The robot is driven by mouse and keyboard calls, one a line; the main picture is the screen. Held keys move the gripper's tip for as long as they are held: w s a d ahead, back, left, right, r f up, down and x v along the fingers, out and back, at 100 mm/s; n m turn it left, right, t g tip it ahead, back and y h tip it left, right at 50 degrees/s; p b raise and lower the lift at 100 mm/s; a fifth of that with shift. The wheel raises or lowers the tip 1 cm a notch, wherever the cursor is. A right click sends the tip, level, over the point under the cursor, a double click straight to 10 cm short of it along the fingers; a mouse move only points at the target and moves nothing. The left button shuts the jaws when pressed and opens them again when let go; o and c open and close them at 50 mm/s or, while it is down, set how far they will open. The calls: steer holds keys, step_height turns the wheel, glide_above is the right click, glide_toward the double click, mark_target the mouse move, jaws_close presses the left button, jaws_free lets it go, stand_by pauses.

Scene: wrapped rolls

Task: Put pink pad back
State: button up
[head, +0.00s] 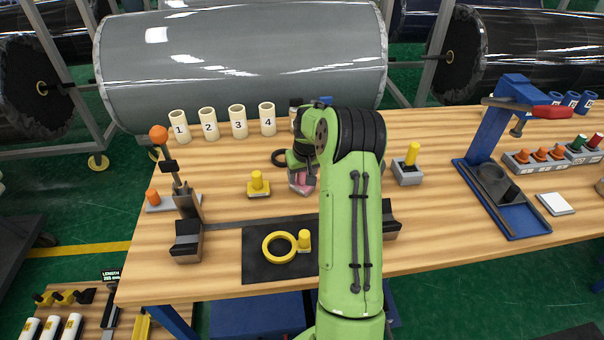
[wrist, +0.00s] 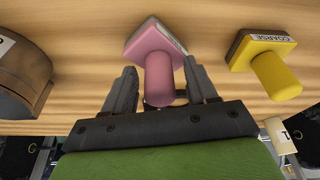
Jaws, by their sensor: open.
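The pink pad (head: 300,182) lies on the wooden table (head: 450,226), partly hidden by my arm in the head view. In the wrist view the pink pad (wrist: 158,55) has a block base and a round handle. My gripper (wrist: 158,84) is open, with one finger on each side of the pad's handle and a gap showing beside it. In the head view my gripper (head: 302,172) is at the pad, its fingers mostly hidden. A grey holder (head: 407,174) with a yellow-handled piece stands to the right of my arm.
A yellow pad (head: 259,186) marked COARSE in the wrist view (wrist: 268,62) stands left of the pink pad. A dark ring (head: 281,158) lies behind. Numbered cups (head: 238,122) line the back. A dark mat (head: 262,268) holds a yellow ring (head: 278,247). A blue press (head: 488,130) stands right.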

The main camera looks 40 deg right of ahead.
mark_target(305, 189)
steer(key=p+v, duration=0.2)
steer(key=v, duration=1)
steer(key=s+a+r+n, duration=0.1)
steer(key=s+a+r, duration=0.2)
steer(key=a+r, duration=0.35)
steer(key=s+a+r+n, duration=0.1)
steer(key=s+a+r, duration=0.25)
steer(key=a, duration=0.65)
steer(key=s+a+n+t+y, duration=0.1)
steer(key=s+a+n+t, duration=0.1)
steer(key=s+a, duration=1)
steer(key=s, duration=0.4)
steer(key=shift+s+a+f+n+t, duration=0.2)
steer(key=shift+s+f+n+t, duration=0.1)
steer(key=shift+d, duration=0.1)
